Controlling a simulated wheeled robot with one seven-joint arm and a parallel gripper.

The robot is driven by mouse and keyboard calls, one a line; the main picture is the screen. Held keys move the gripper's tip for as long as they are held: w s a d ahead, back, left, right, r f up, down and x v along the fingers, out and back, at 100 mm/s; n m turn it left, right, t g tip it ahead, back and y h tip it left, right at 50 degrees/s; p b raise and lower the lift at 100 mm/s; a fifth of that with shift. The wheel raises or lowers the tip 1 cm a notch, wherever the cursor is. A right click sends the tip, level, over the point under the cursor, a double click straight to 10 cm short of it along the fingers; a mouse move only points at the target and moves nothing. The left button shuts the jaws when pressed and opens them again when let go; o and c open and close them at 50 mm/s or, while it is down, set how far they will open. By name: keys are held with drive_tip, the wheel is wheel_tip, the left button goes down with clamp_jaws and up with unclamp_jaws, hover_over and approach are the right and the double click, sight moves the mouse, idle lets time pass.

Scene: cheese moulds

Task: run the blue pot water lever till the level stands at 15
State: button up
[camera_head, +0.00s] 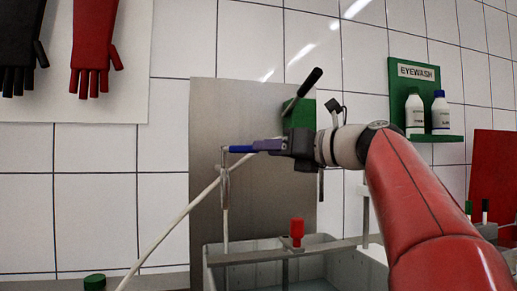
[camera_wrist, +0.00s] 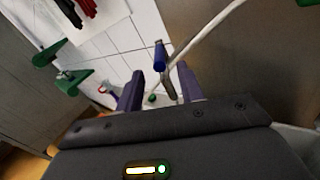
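The blue lever (camera_head: 241,149) sits at the top of a thin metal upright, in front of a grey metal panel. In the wrist view the blue lever (camera_wrist: 160,57) lies just beyond and between the fingertips. My gripper (camera_head: 257,145) comes from the right with its purple fingers pointing at the lever. In the wrist view my gripper (camera_wrist: 159,80) is open, with a clear gap between the fingers. Contact with the lever cannot be told. A pale grey vat (camera_head: 213,262) stands below; its inside is mostly hidden, and no level reading shows.
A green block with a black lever (camera_head: 301,113) is on the panel (camera_head: 207,112) behind my gripper. A pale hose (camera_head: 182,214) slants past the upright. A red tap (camera_head: 297,230) stands at the vat. An eyewash shelf (camera_head: 447,138) and gloves (camera_head: 95,40) hang on the tiled wall.

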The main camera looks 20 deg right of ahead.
sight(229, 149)
drive_tip(key=x, duration=0.8)
drive_tip(key=shift+s+p, duration=0.1)
drive_tip(key=shift+p, duration=0.3)
drive_tip(key=shift+c, duration=0.4)
clamp_jaws()
